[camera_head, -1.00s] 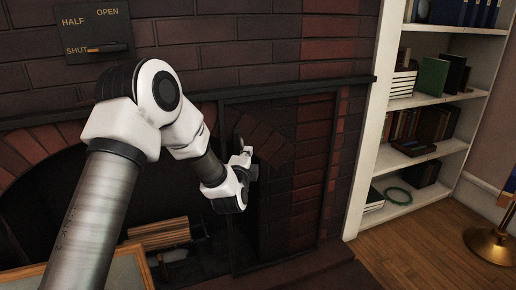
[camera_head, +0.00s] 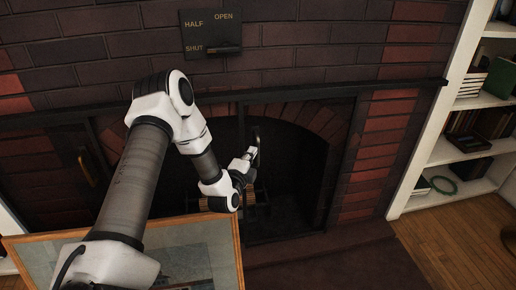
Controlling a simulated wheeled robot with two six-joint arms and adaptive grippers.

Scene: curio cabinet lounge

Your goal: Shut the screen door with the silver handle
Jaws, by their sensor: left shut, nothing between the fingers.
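The right-hand screen door (camera_head: 298,236), dark mesh in a thin black frame, spans the right part of the fireplace opening, with the brick arch showing through it. A slim upright handle (camera_head: 257,137) shows near its left edge; its silver colour is hard to tell in the shade. My left gripper (camera_head: 252,154) is shut and empty beside this handle, at the door's left edge. Whether it touches the door I cannot tell. The other screen door, at the left, bears a brass handle (camera_head: 87,169). My right gripper is not in view.
A framed picture (camera_head: 238,252) stands in front at lower left, below my left arm. A damper plate (camera_head: 210,33) marked HALF, OPEN and SHUT is on the brick wall. Logs lie in the firebox behind my gripper. A white bookshelf (camera_head: 421,178) stands at right.

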